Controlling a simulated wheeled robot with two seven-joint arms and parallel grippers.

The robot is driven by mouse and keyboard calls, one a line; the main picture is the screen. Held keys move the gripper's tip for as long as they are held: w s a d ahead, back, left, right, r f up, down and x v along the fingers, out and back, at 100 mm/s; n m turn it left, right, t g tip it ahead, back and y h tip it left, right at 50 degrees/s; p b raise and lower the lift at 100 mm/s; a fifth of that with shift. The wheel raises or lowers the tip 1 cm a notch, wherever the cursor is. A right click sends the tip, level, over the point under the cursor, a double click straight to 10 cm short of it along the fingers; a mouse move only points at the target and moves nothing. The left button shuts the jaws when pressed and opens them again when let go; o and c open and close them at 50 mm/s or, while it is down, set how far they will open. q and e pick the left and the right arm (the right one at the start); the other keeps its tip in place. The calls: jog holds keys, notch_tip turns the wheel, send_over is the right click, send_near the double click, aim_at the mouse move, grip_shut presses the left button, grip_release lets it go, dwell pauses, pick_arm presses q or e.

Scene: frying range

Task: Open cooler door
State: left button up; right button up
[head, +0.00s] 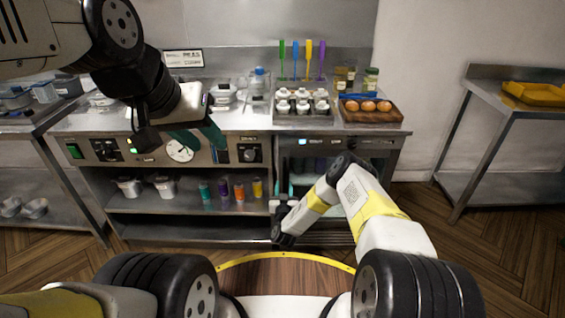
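The cooler (377,145) is the steel-framed unit built in under the right end of the counter. It has a small lit display and a pale, glassy front, largely hidden behind my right arm. I cannot tell whether its door is shut or ajar. My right gripper (279,218) is low at the left edge of the cooler front, near the shelf end. Its fingers are small and dark, and contact with the door is unclear. My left gripper (203,140) hangs in front of the control panel, its teal fingers apart and nothing visible between them.
The counter holds a tray of white-topped bottles (302,104), a wooden tray of round brown items (369,113) and colored utensils. Open shelves (230,205) with cups are left of the cooler. A steel side table (500,185) stands right; wooden floor lies between.

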aim_at(284, 176)
jog(key=w, duration=0.6)
jog(key=shift+w, duration=0.1)
jog(key=shift+c, duration=0.3)
grip_shut()
dwell(1.0)
